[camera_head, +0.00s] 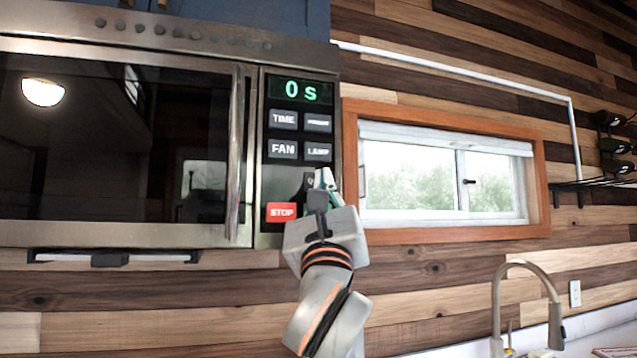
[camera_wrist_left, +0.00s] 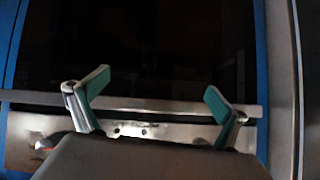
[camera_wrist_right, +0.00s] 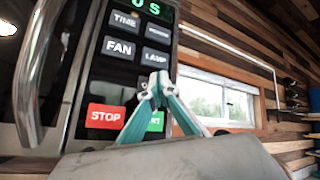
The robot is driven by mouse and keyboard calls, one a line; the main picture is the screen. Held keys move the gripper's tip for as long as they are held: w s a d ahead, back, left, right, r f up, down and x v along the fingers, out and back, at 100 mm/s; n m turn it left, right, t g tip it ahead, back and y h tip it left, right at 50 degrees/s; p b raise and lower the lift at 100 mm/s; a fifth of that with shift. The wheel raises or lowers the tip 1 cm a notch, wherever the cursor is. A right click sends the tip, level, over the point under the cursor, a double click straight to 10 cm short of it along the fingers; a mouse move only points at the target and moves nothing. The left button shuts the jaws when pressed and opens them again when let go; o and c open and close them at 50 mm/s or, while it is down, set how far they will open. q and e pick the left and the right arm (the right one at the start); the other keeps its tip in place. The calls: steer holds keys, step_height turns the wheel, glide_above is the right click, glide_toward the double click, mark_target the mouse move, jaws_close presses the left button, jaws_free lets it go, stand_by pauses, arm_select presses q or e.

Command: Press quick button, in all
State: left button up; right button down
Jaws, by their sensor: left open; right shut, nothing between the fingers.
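The microwave's control panel (camera_head: 300,125) carries a green display (camera_head: 301,91) reading "0 s" and rows of dark buttons. A dark button (camera_head: 309,180) showing only a "Q" sits below the LAMP button (camera_head: 318,151); my right gripper hides most of it. My right gripper (camera_head: 324,178) is shut and empty, its tips in front of that button. In the right wrist view the closed tips (camera_wrist_right: 157,80) overlap the panel just below LAMP; whether they touch it I cannot tell. My left gripper (camera_wrist_left: 158,90) is open and empty before a dark glossy surface.
The red STOP button (camera_head: 281,212) is left of my right gripper, and a green button (camera_wrist_right: 156,121) is partly behind its fingers. The microwave's vertical door handle (camera_head: 237,150) stands out left of the panel. A window (camera_head: 445,180) is to the right, a faucet (camera_head: 525,268) lower right.

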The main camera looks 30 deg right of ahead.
steer(key=shift+w, duration=0.2)
stand_by(0.4)
steer(key=shift+w+d, duration=0.1)
steer(key=shift+w, duration=0.15)
